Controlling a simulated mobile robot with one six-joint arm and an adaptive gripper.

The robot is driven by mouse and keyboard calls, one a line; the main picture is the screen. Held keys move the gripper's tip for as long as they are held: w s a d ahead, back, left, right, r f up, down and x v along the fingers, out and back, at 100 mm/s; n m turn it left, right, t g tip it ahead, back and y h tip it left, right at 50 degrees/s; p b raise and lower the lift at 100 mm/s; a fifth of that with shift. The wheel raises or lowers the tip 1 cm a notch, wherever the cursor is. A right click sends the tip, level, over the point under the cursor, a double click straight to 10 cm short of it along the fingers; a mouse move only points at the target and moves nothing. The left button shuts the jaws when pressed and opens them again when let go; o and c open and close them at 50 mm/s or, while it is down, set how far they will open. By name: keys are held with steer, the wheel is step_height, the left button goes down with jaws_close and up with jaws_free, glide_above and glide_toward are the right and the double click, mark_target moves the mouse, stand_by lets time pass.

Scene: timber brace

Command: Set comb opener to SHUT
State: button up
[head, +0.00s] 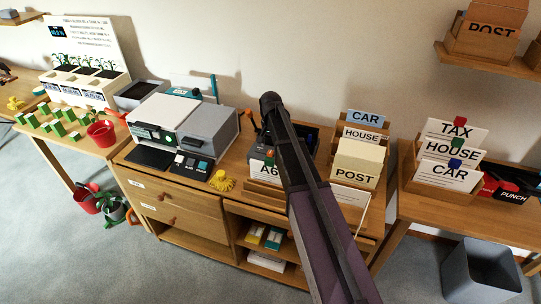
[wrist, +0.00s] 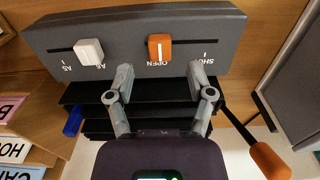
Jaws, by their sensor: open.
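The comb opener slider is an orange knob (wrist: 160,47) with a white line, in a slot on a dark grey panel (wrist: 120,20) in the wrist view. It stands at the upside-down OPEN label. The other label, to its right, seems to read SHUT. My gripper (wrist: 160,68) is open and empty. Its fingertips are spread just below the orange knob in the picture, one to each side. Contact cannot be told. In the head view my arm hides the fingers and most of the dark machine (head: 309,137).
A white slider (wrist: 89,51) shares the panel, left of the orange one. A lever with an orange handle (wrist: 270,160) stands at lower right. In the head view, a POST card box (head: 357,165) is right of my arm and a grey-white machine (head: 208,125) left.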

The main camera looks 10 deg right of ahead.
mark_target(270, 152)
steer(key=shift+f+b, duration=1.55)
steer(key=shift+f, duration=0.3)
steer(key=shift+a, duration=0.1)
jaws_close()
